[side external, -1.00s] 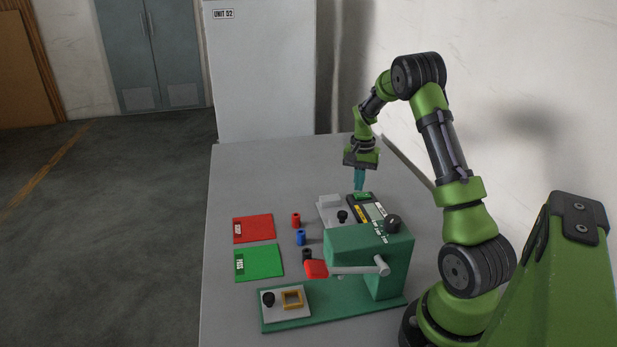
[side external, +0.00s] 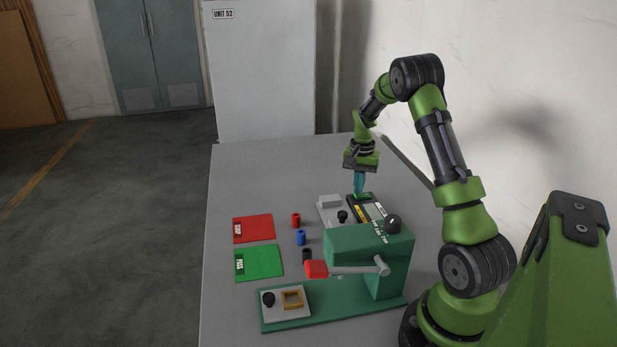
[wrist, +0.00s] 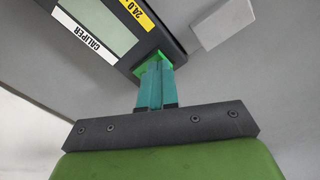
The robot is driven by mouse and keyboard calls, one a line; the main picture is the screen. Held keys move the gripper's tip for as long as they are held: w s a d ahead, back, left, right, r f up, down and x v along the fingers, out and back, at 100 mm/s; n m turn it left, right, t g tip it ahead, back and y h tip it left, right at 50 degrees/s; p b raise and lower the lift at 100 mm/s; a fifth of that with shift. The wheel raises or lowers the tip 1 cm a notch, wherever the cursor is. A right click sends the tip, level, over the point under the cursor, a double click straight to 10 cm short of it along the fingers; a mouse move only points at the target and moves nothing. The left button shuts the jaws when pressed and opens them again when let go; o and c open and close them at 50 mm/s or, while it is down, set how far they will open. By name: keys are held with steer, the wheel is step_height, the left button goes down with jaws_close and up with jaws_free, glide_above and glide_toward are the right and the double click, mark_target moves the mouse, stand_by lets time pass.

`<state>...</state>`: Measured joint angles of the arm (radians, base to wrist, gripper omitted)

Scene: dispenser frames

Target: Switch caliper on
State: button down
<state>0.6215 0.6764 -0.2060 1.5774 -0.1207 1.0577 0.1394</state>
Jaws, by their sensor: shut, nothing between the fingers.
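The caliper unit (wrist: 98,37) is a dark box with a pale display and a white "CALIPER" label, at the upper left of the wrist view. In the side view its dark body (side external: 351,200) lies on the table below my gripper. A green button (wrist: 150,62) sits at the end of the box. My gripper (wrist: 157,68) is shut and empty, with its teal fingertips at the green button and partly covering it. In the side view my gripper (side external: 359,195) points straight down. I cannot tell whether the button is pressed in.
A green machine (side external: 350,247) with a red-tipped lever stands in front of the caliper. A red pad (side external: 258,229), a green pad (side external: 262,264) and small cylinders, including a blue one (side external: 300,238), lie to the left. A light block (wrist: 222,22) stands beside the caliper.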

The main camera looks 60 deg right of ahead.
steer(key=shift+f, duration=0.5)
steer(key=shift+r, duration=3.55)
